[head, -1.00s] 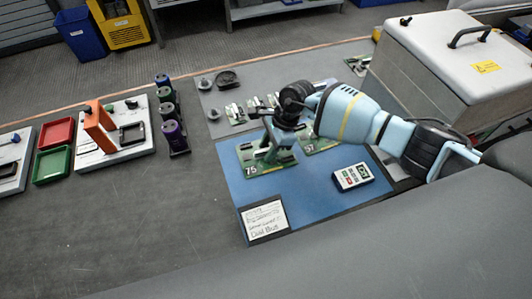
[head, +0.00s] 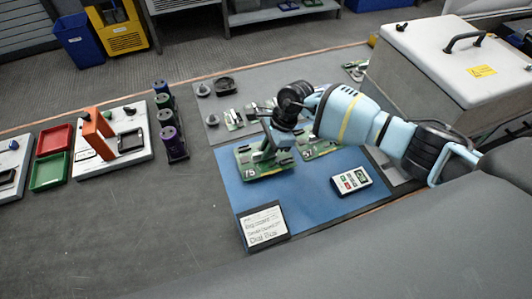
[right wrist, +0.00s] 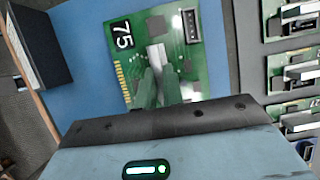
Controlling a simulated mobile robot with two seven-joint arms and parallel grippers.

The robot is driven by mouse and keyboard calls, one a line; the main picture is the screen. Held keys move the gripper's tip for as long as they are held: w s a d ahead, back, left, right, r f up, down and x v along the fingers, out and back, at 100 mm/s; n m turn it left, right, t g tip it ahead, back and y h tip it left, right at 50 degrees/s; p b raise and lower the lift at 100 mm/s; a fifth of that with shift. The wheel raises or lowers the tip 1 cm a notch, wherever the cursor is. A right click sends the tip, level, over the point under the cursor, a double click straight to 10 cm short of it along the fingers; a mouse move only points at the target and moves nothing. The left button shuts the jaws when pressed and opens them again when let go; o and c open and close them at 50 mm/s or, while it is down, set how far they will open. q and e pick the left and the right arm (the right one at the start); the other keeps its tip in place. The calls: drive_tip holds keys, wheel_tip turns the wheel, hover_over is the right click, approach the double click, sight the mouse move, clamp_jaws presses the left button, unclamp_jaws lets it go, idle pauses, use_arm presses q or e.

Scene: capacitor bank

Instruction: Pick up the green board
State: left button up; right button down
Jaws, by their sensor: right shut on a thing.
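The green board (head: 262,168) marked 75 is over the blue mat (head: 232,190), near the mat's left side. It also shows in the right wrist view (right wrist: 205,75), with gold contacts along one edge and a dark connector. My right gripper (head: 275,147) comes down on it from above and is shut on a part standing up from its middle. In the right wrist view the fingers (right wrist: 160,85) meet there. Whether the board is clear of the mat is hard to tell. My left gripper is not in view.
Another green board (head: 318,149) is close to the right of the gripper. A white meter (head: 350,180) and a note card (head: 263,226) are in front. Dark capacitors (head: 171,138) and a tray with an orange part (head: 98,136) are left. A large grey case (head: 440,75) stands right.

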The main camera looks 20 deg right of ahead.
wheel_tip(320, 180, up, 8)
drive_tip(key=shift+r, duration=0.25)
drive_tip(key=s+d+r+n+g+h, duration=0.2)
drive_tip(key=s+r+n, duration=0.2)
drive_tip(key=s+n, duration=0.4)
drive_tip(key=s+d+r+n+g+h, duration=0.2)
drive_tip(key=s+d+r+n, duration=0.1)
drive_tip(key=s+n, duration=0.6)
drive_tip(key=shift+d+r+n+g+h, duration=0.3)
drive_tip(key=shift+d+r+n, duration=0.1)
drive_tip(key=shift+r, duration=0.4)
drive_tip(key=shift+s, duration=0.1)
